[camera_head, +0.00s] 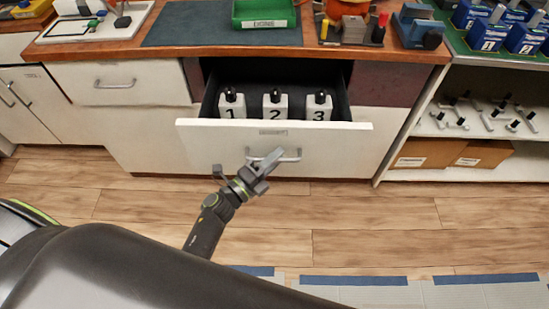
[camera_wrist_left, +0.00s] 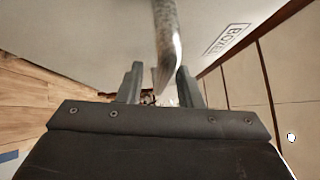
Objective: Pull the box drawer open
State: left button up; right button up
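The box drawer (camera_head: 345,138) stands pulled out from under the counter in the head view. Inside are three white blocks with black knobs, numbered 1 (camera_head: 230,113), 2 (camera_head: 275,113) and 3 (camera_head: 319,113). My left gripper (camera_head: 262,168) is at the drawer's metal handle (camera_head: 288,156). In the left wrist view the handle bar (camera_wrist_left: 167,45) runs between the two fingers of the left gripper (camera_wrist_left: 160,88). The fingers are apart, with a gap showing on the bar's left side. A label (camera_wrist_left: 226,40) is on the drawer front. My right gripper is not in view.
A closed drawer (camera_head: 93,86) is to the left. Open shelves (camera_head: 455,145) with small metal parts and cardboard boxes are at the right. The counter (camera_head: 180,49) carries a green bin (camera_head: 264,13) and a dark mat. The wooden floor (camera_head: 340,205) before the drawer is clear.

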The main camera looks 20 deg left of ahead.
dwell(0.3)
pick_arm(q)
jog(key=b+v, duration=0.3)
jog(key=v, duration=1.4)
jog(key=shift+s+a, duration=0.1)
jog(key=shift+a, duration=0.05)
